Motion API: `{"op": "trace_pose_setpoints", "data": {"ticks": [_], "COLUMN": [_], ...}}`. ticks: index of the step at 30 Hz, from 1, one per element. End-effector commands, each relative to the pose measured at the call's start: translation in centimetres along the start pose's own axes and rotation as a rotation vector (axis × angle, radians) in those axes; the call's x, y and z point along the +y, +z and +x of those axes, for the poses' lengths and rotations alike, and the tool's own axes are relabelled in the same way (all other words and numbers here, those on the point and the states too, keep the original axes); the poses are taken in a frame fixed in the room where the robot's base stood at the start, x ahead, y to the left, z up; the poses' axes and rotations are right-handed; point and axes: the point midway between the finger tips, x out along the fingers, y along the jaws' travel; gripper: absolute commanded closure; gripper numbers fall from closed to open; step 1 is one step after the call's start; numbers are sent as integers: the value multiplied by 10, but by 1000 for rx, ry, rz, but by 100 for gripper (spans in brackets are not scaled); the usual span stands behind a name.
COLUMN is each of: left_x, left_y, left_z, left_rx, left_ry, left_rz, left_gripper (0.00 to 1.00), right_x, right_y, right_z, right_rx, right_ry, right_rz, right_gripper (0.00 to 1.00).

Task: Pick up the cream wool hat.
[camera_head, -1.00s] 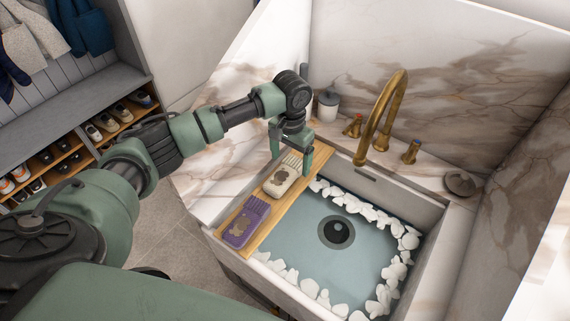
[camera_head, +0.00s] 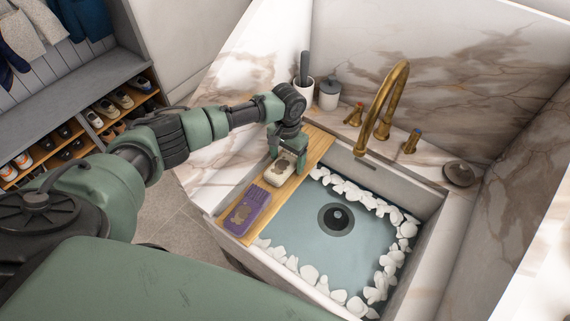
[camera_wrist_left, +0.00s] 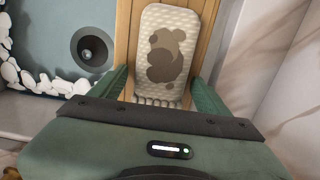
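The cream wool hat (camera_head: 279,172) lies flat on a wooden board across the left side of the sink. It has a brown patch, and in the left wrist view the hat (camera_wrist_left: 166,50) shows a ribbed end towards me. My left gripper (camera_head: 287,155) points down at the hat's far end. In the left wrist view its two fingers (camera_wrist_left: 160,84) are apart, one on each side of the hat's ribbed end. I cannot tell whether they touch it. My right gripper is not in view.
A purple knitted item (camera_head: 247,208) lies nearer on the wooden board (camera_head: 316,146). The sink (camera_head: 354,250) holds water and white stones. A brass tap (camera_head: 388,105), a dark-lidded jar (camera_head: 330,94) and a brush holder (camera_head: 304,88) stand behind. A shoe rack (camera_head: 75,140) is at left.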

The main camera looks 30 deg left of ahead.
Motion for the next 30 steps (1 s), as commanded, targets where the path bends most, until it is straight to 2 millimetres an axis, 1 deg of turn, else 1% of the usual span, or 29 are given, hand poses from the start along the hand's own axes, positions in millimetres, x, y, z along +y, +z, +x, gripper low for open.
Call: {"op": "trace_pose_setpoints", "data": {"ticks": [1,2,3,5,6,14,17,20,23,26,30], "left_x": [0,0,0,0,0,0,0,0,0,-1,0], "left_y": [0,0,0,0,0,0,0,-1,-1,-1,-2], "left_z": [0,0,0,0,0,-2,-7,-17,-35,-60,-101], "left_rx": [0,0,0,0,0,0,1,2,5,6,7], "left_ry": [0,0,0,0,0,0,0,0,0,0,1], "left_rz": [0,0,0,0,0,0,0,0,1,1,1], "left_gripper": [40,49,60,77,82,83,83,83,83,83,83], "right_x": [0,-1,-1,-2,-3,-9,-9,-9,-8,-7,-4], "right_y": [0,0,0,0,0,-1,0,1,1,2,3], "right_z": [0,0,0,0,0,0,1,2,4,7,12], "right_rx": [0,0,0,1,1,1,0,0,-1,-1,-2], "right_ry": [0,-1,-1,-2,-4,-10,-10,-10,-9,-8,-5], "right_rz": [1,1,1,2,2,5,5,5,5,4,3], "right_gripper": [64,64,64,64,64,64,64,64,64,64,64]}}
